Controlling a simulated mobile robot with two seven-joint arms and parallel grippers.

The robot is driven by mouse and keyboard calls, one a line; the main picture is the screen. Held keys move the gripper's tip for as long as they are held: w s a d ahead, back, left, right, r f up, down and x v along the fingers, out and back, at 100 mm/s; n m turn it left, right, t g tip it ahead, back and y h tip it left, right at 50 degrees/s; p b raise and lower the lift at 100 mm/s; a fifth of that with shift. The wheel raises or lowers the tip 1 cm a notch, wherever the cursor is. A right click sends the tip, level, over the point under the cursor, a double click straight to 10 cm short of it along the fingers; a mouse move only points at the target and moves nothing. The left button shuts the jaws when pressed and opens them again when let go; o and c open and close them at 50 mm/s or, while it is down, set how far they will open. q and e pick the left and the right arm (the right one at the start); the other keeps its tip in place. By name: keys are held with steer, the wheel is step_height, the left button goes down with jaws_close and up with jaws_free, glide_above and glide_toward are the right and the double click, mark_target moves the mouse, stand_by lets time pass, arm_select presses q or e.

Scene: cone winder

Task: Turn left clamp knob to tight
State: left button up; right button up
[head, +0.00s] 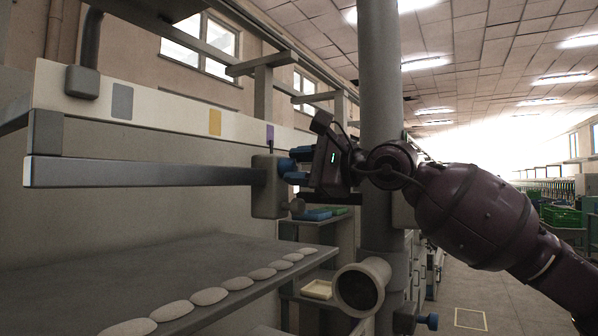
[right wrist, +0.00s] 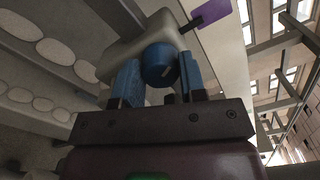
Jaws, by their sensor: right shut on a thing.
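A grey clamp block (head: 267,200) sits at the right end of a horizontal metal bar. A round blue knob (head: 285,164) sticks out of its right side. In the right wrist view the knob (right wrist: 159,66) lies between my two blue fingers and carries a small pale mark. My right gripper (head: 297,165), its arm coming in from the right, is shut on this knob. The fingers partly cover the knob in the head view. The clamp block (right wrist: 140,42) also shows behind the knob in the right wrist view. My left gripper is not in view.
A metal bar (head: 150,172) runs left from the clamp. Below is a grey shelf (head: 190,262) with a row of pale oval pads. A vertical post (head: 380,80) stands close behind my right wrist. Another blue knob (head: 431,321) sits low at its foot.

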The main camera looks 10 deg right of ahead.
steer(key=shift+n, duration=1)
steer(key=o, duration=0.9)
steer(key=shift+o, duration=0.2)
steer(key=b+v, duration=0.1)
steer(key=v, duration=1)
